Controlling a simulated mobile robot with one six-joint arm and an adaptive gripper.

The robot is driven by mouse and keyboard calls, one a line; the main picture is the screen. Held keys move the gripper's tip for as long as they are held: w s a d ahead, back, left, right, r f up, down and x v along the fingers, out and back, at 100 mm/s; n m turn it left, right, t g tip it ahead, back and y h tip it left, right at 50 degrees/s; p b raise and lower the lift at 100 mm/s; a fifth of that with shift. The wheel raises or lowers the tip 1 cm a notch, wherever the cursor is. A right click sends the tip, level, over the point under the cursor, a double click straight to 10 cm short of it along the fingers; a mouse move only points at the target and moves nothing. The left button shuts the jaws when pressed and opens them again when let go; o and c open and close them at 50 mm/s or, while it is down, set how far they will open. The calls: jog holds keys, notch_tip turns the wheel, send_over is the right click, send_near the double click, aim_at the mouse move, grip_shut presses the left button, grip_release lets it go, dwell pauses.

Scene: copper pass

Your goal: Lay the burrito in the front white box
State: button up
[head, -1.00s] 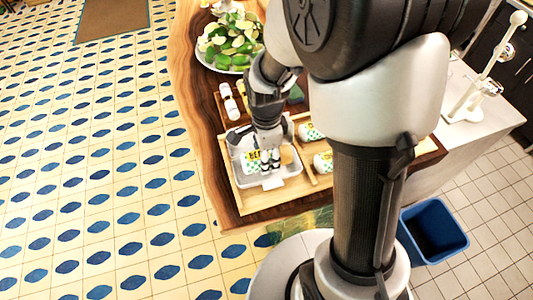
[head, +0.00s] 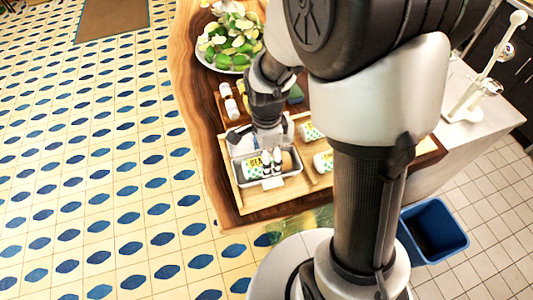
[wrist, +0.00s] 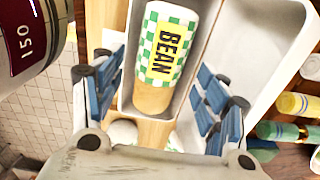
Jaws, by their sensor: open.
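The burrito (wrist: 165,55), wrapped in green-and-white check with a yellow BEAN label and a bare tan end, lies lengthwise inside a white box (wrist: 130,65). My gripper (head: 272,164) is over the box and pointing down. In the wrist view its blue-padded fingers (wrist: 160,98) stand apart on either side of the burrito, with gaps to it. A second white box (wrist: 258,50) stands beside it, looking empty where visible.
The boxes stand on a wooden tray (head: 232,187). More wrapped burritos (head: 311,131) (head: 323,161) lie on the right. White bottles (head: 231,105) and a plate of green-and-white food (head: 231,45) are farther back. A blue bin (head: 433,230) stands on the floor at right.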

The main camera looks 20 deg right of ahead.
jog(key=shift+r, duration=0.1)
notch_tip(320, 180, up, 11)
jog(key=s+r+n+t+b, duration=0.1)
jog(key=s+n+t+b, duration=0.3)
jog(key=s+n, duration=1.1)
jog(key=n+b, duration=0.3)
jog(key=shift+r+n+t, duration=0.3)
jog(key=shift+r, duration=0.1)
jog(key=shift+d, duration=0.1)
jog(key=shift+c, duration=0.3)
dwell(0.6)
